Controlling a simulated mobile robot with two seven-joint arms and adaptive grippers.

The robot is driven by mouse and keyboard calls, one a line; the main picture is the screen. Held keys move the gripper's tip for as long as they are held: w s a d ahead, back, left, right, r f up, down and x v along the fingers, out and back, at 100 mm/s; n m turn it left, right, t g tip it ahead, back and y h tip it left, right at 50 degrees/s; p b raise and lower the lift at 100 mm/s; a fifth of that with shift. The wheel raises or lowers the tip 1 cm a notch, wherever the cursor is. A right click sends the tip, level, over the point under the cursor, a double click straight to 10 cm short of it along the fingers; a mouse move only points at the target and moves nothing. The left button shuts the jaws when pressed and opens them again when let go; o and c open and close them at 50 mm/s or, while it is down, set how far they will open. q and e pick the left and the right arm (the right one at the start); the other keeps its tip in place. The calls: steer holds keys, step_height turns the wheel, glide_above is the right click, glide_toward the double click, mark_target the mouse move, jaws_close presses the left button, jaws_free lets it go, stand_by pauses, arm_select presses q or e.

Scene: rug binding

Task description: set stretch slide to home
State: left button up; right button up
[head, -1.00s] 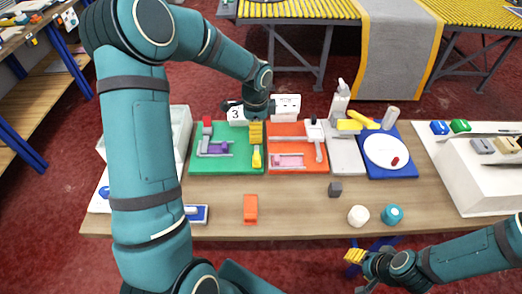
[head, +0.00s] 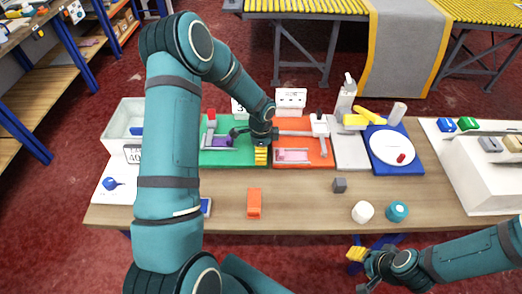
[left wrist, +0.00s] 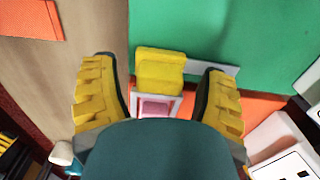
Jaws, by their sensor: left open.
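A yellow slide block (left wrist: 160,70) sits on a short grey rail (left wrist: 222,67) on the green board (left wrist: 225,30); I take it to be the stretch slide. My left gripper (left wrist: 160,90) is open, with its yellow fingers on either side of the block and visible gaps. In the head view my left gripper (head: 261,155) is low over the right edge of the green board (head: 215,157) and hides the block. My right gripper (head: 356,254) is at the table's front edge, away from the boards; its finger opening is unclear.
The orange board (head: 318,158) with a pink window (head: 291,155) lies just right of the green one. An orange block (head: 254,203), a dark cube (head: 339,185), a white piece (head: 362,211) and a teal piece (head: 396,211) stand in front. The wood between them is bare.

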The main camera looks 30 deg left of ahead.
mark_target(242, 157)
arm_select(q)
jaws_close()
steer(key=s+a, duration=0.1)
steer(key=a, duration=0.1)
steer(key=s+a, duration=0.2)
steer(key=a, duration=0.1)
steer(key=shift+s+a, duration=0.25)
steer(key=shift+a, duration=0.05)
steer(key=shift+c, duration=2)
jaws_free()
steer(key=o, duration=0.4)
steer(key=shift+r, duration=0.15)
